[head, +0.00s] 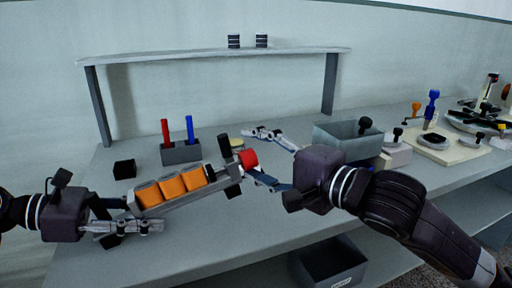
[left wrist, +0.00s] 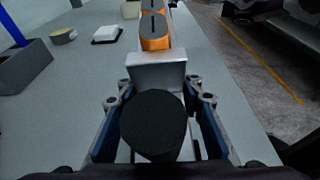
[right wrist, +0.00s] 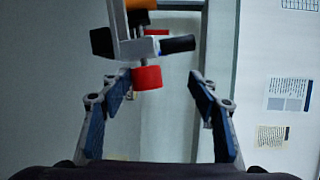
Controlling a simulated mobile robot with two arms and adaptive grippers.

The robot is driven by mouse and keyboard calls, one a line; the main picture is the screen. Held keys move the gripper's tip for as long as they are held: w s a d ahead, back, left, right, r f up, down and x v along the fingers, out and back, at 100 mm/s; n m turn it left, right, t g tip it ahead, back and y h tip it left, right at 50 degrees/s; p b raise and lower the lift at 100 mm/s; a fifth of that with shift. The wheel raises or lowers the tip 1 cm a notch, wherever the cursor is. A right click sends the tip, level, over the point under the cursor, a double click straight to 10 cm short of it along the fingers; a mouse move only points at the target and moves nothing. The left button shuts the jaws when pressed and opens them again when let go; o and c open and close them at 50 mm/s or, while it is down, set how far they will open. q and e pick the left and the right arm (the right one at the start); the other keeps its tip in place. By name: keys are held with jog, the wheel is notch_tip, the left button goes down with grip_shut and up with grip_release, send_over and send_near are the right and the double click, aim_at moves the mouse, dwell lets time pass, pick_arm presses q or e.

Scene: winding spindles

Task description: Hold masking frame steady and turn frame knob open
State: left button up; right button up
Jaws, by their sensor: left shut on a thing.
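The masking frame appears to be the long grey bar (head: 182,197) with orange blocks (head: 172,187) on it, raised off the table and tilted up to the right. My left gripper (head: 142,213) is shut on its left end. In the left wrist view a round black end (left wrist: 154,124) shows between the fingers. A red knob (head: 249,160) is on the frame's right end, beside a black handle (head: 225,146). My right gripper (head: 250,152) is open around the red knob. In the right wrist view the red knob (right wrist: 147,77) lies between the fingertips, nearer the left finger, with gaps.
A grey holder (head: 181,153) with red and blue rods and a black block (head: 125,169) stand behind the frame. A grey bin (head: 345,142) and several knobbed tools stand right. A raised shelf (head: 215,54) spans the back. Another bin (head: 332,265) sits below the table.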

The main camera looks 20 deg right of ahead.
notch_tip(320, 180, up, 2)
jog(key=shift+r, duration=0.15)
dwell(0.4)
jog(key=s+d+r, duration=0.5)
jog(key=s+r, duration=0.2)
jog(key=r, duration=0.3)
jog(key=shift+d+r, duration=0.15)
dwell(1.0)
jog(key=shift+w, duration=0.1)
